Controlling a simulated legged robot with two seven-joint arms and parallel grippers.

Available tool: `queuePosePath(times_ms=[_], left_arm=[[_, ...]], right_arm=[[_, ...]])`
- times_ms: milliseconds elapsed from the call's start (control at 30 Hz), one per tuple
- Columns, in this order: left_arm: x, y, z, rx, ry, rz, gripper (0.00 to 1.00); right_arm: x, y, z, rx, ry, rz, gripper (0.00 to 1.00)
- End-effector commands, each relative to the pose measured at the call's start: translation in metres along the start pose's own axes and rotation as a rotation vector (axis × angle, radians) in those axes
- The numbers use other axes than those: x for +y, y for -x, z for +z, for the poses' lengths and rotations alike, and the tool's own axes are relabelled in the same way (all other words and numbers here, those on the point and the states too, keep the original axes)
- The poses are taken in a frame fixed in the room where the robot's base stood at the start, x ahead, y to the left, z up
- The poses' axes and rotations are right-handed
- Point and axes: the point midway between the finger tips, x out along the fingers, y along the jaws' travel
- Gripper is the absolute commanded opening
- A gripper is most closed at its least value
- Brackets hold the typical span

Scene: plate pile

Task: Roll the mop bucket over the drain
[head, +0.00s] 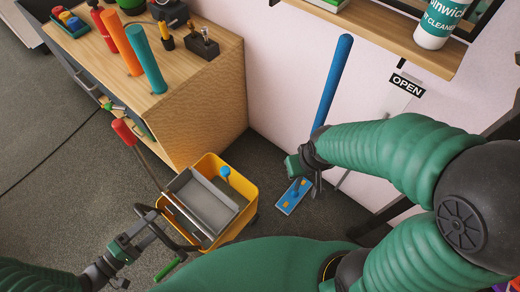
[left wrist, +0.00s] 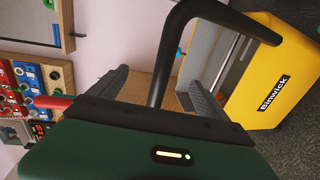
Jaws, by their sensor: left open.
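The yellow mop bucket (head: 238,224) stands on the grey floor beside the wooden cabinet, with a grey wringer (head: 208,200) and a red-ended lever. Its yellow side, labelled Binwick (left wrist: 265,95), shows in the left wrist view. My left gripper (head: 148,230) is open at the bucket's black handle (head: 140,209). In the left wrist view the handle bar (left wrist: 168,60) passes between the spread fingers (left wrist: 157,78). My right gripper (head: 312,180) is near the blue pole by the wall; its finger gap is unclear. I cannot make out a drain in either view.
The wooden cabinet (head: 215,115) stands right behind the bucket, with bottles and tools on top. A blue flat mop head (head: 293,197) lies on the floor right of the bucket. A wall shelf (head: 400,35) is at upper right. Floor at the left (head: 50,180) is clear.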

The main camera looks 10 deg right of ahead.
Motion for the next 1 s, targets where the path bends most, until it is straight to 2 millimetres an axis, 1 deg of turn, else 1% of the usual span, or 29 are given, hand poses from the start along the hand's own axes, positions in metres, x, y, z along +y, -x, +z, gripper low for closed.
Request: queuePosePath(times_ms=[267, 333, 533, 1000], left_arm=[[0.001, 0.0, 0.0, 0.001, -0.001, 0.001, 0.91], [0.001, 0.004, -0.001, 0.001, -0.001, 0.0, 0.91], [0.002, 0.027, -0.001, 0.002, -0.002, 0.0, 0.91], [0.001, 0.084, -0.001, 0.002, -0.001, 0.0, 0.91]], right_arm=[[0.0, 0.0, 0.0, 0.0, 0.0, 0.0, 0.36], [0.0, 0.002, 0.0, 0.0, 0.0, 0.0, 0.36], [0.0, 0.008, -0.002, 0.0, 0.0, 0.0, 0.36], [0.0, 0.017, -0.004, 0.0, 0.0, 0.0, 0.36]])
